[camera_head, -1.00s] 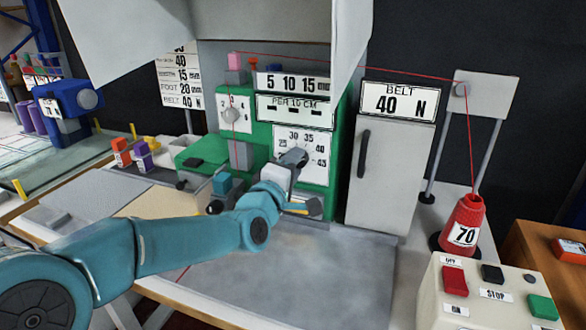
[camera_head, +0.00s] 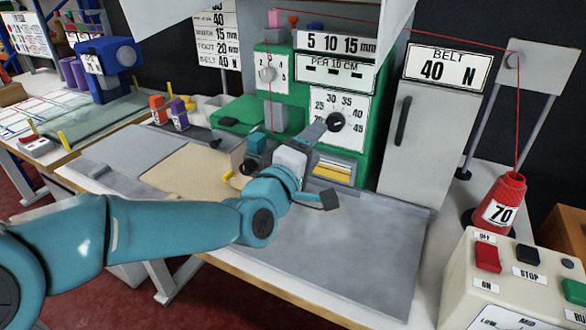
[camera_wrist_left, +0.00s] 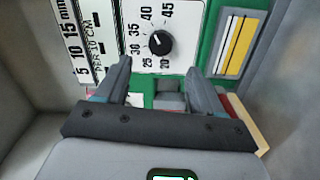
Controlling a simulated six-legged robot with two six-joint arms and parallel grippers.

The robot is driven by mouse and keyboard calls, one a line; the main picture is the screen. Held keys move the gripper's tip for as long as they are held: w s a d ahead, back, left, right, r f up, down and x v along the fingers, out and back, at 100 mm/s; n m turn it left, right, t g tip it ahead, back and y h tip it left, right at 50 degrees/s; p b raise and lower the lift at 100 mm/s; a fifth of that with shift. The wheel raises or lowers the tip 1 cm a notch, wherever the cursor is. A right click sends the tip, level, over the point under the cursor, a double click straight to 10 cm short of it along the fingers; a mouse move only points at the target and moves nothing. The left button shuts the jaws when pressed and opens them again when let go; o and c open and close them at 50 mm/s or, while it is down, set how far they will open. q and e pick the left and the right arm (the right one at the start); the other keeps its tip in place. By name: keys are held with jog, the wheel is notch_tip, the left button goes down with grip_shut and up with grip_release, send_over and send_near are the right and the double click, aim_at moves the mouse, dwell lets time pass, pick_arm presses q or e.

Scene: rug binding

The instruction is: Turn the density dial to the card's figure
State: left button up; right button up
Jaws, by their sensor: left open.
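The density dial (camera_head: 335,122) is a black knob on a white plate numbered in fives, on the front of the green machine. It also shows in the wrist view (camera_wrist_left: 160,43), just beyond my fingertips; I cannot read its setting surely. The white card (camera_head: 216,38) hangs behind the machine, its top cut off; rows reading 40, 15 mm, 20 mm and 40 N show, their labels partly blurred. My left gripper (camera_head: 323,163) is open and empty, in front of and below the dial; its spread fingers (camera_wrist_left: 160,68) do not touch the knob. My right gripper is out of view.
A smaller dial (camera_head: 267,73) sits left on the green machine (camera_head: 359,141). A yellow-striped panel (camera_head: 333,171) is below the density dial. A grey cabinet (camera_head: 408,150), a red cone (camera_head: 498,205) and a button box (camera_head: 510,270) stand right. The grey tabletop (camera_head: 360,255) is clear in front.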

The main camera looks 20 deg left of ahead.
pick_arm(q)
jog(key=s, duration=0.8)
jog(key=shift+s+a+f, duration=0.2)
jog(key=shift+s+a, duration=0.05)
jog(key=shift+a, duration=0.1)
